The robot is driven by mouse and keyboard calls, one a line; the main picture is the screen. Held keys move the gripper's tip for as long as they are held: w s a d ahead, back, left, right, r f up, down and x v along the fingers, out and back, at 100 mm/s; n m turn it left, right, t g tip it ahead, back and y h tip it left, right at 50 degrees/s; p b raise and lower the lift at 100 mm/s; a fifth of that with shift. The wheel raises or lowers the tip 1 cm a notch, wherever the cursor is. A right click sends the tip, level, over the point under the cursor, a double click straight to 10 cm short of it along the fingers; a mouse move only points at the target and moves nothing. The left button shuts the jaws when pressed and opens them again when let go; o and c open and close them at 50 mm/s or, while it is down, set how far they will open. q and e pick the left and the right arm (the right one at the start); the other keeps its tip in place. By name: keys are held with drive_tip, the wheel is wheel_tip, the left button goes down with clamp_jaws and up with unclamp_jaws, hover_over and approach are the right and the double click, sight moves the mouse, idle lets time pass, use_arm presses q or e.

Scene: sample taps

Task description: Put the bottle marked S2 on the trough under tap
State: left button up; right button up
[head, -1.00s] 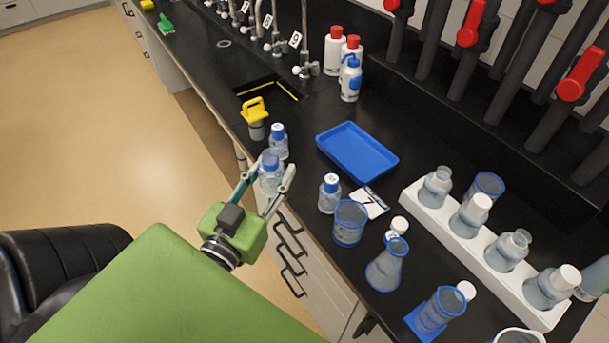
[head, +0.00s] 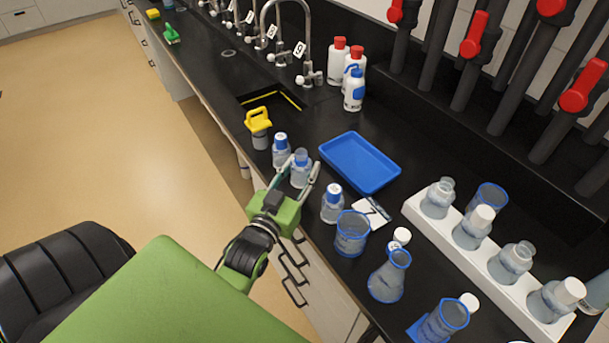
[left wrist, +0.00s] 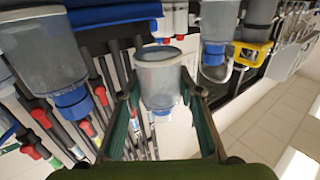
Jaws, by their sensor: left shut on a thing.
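My left gripper (head: 304,176) is shut on a small clear bottle with a blue cap (head: 300,167), over the near part of the bench. In the left wrist view the held bottle (left wrist: 160,78) appears upside down between the fingers. No S2 mark is readable on it. A similar blue-capped bottle (head: 280,152) stands close to its left, and another (head: 332,204) stands to the right. The dark trough with yellow edging (head: 272,98) lies further back, below the row of taps (head: 312,72) with small number cards. My right gripper is not in view.
A yellow-handled item (head: 258,128) stands between the bottles and the trough. A blue tray (head: 360,162) lies right of the held bottle. A beaker (head: 352,233), a flask (head: 389,275) and a white bottle rack (head: 480,260) fill the right. White red-capped bottles (head: 338,62) stand near the taps.

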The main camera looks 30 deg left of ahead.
sight(305, 178)
use_arm(q)
drive_tip(key=shift+w+a+f, duration=0.1)
drive_tip(key=shift+w+f, duration=0.5)
drive_tip(key=shift+f, duration=0.15)
drive_tip(key=shift+w+f+p, duration=0.15)
drive_tip(key=shift+f+p, duration=0.3)
drive_tip(key=shift+f, duration=0.3)
drive_tip(key=shift+w+f+p, duration=0.15)
drive_tip(key=shift+f+p, duration=0.25)
drive_tip(key=shift+f, duration=0.5)
drive_tip(key=shift+f, duration=0.2)
drive_tip(key=o, duration=0.9)
